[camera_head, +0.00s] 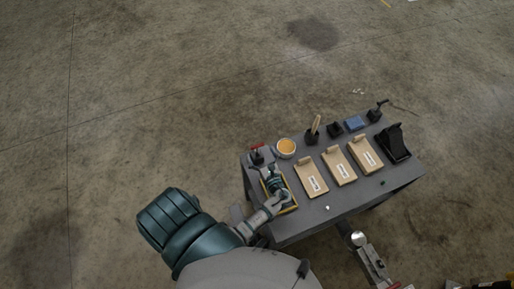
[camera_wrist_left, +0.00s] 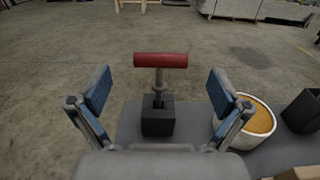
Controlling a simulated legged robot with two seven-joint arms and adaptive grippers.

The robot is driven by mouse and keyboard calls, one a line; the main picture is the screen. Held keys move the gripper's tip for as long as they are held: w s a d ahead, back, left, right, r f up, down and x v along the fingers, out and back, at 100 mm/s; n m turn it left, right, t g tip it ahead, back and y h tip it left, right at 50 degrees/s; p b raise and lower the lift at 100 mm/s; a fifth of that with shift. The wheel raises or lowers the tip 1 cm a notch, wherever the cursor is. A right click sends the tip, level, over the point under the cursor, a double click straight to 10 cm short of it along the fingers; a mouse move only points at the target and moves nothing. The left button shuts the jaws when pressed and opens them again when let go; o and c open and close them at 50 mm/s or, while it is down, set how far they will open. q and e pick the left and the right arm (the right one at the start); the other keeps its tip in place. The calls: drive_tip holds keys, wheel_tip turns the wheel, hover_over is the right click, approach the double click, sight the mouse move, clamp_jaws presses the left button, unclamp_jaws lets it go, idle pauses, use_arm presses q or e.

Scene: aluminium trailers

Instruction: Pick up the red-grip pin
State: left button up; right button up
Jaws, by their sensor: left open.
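The red-grip pin (camera_wrist_left: 160,61) stands upright in a small black block holder (camera_wrist_left: 158,121) in the left wrist view, its red crossbar on top of a dark shaft. In the head view the pin (camera_head: 257,147) is at the table's left back corner. My left gripper (camera_wrist_left: 160,88) is open, with its blue-padded fingers apart on either side of the pin's line. The pin is ahead of the fingers, and no contact shows. In the head view the left gripper (camera_head: 273,183) is over a yellow-edged tray (camera_head: 291,202), just in front of the pin.
The grey table (camera_head: 318,212) holds a white bowl with orange contents (camera_head: 286,147) right of the pin. Several cardboard-coloured bins (camera_head: 310,177), black holders (camera_head: 312,137), a blue box (camera_head: 354,123) and a black stand (camera_head: 394,143) are farther right. Open concrete floor lies behind.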

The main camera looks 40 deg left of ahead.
sight(258, 147)
use_arm(q)
drive_tip(key=x, duration=0.4)
drive_tip(key=shift+w+r, duration=0.1)
drive_tip(key=shift+r, duration=0.15)
drive_tip(key=c, duration=1.1)
